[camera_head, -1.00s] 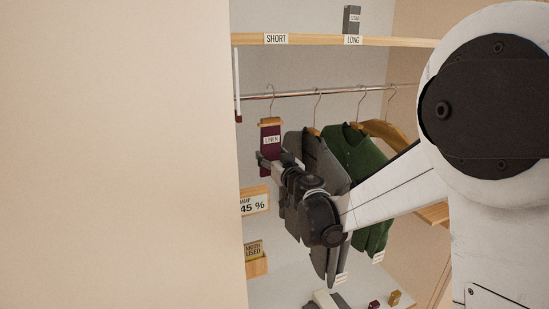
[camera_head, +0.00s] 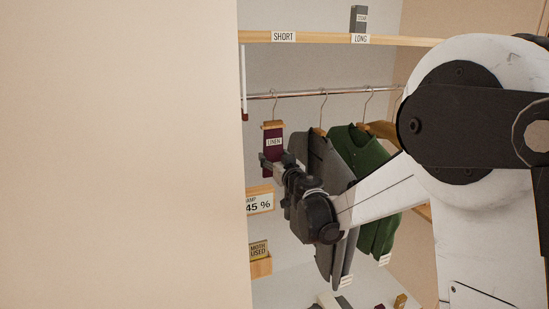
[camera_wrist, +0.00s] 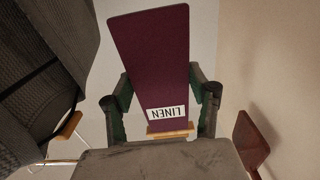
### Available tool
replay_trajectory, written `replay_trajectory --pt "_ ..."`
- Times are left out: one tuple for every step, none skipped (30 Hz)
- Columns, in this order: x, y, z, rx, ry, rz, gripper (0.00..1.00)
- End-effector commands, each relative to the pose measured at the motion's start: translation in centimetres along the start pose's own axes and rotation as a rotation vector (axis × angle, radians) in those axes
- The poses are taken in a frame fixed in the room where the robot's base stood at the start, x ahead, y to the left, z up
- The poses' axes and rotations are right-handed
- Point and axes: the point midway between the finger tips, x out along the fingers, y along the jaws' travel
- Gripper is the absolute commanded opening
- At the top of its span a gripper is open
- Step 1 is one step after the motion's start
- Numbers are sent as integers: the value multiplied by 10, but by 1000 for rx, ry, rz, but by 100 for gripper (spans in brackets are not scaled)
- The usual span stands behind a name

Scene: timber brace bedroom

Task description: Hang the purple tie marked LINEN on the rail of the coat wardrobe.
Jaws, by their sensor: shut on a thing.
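The purple tie marked LINEN (camera_head: 272,152) hangs upright below a wooden hanger bar with a wire hook, at the left end of the coat wardrobe. The hook's top is at the height of the metal rail (camera_head: 300,94); I cannot tell whether it rests on it. My gripper (camera_head: 268,163) is at the tie's lower part. In the wrist view the tie (camera_wrist: 155,60) appears upside down between the two fingers of my gripper (camera_wrist: 162,100), which is shut on it. The wooden bar (camera_wrist: 170,134) shows beyond the label, and the hook is hidden there.
A grey garment (camera_head: 322,160) hangs close to the tie's right, then a green one (camera_head: 356,150). The shelf (camera_head: 320,38) with SHORT and LONG labels is above the rail. A 45 % sign (camera_head: 260,203) is below the tie. A pale wall (camera_head: 120,150) fills the left.

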Motion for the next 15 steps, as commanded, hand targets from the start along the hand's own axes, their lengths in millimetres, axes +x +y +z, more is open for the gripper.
replay_trajectory --pt "0 0 0 0 0 0 26" --pt "0 0 0 0 0 0 26" --pt "0 0 0 0 0 0 26" --pt "0 0 0 0 0 0 26" --pt "0 0 0 0 0 0 26" --pt "0 0 0 0 0 0 58" --pt "0 0 0 0 0 0 62" --pt "0 0 0 0 0 0 66" --pt "0 0 0 0 0 0 71" --pt "0 0 0 0 0 0 75" --pt "0 0 0 0 0 0 76" --pt "0 0 0 0 0 0 76" --pt "0 0 0 0 0 0 76" --pt "0 0 0 0 0 0 76" --pt "0 0 0 0 0 0 76"
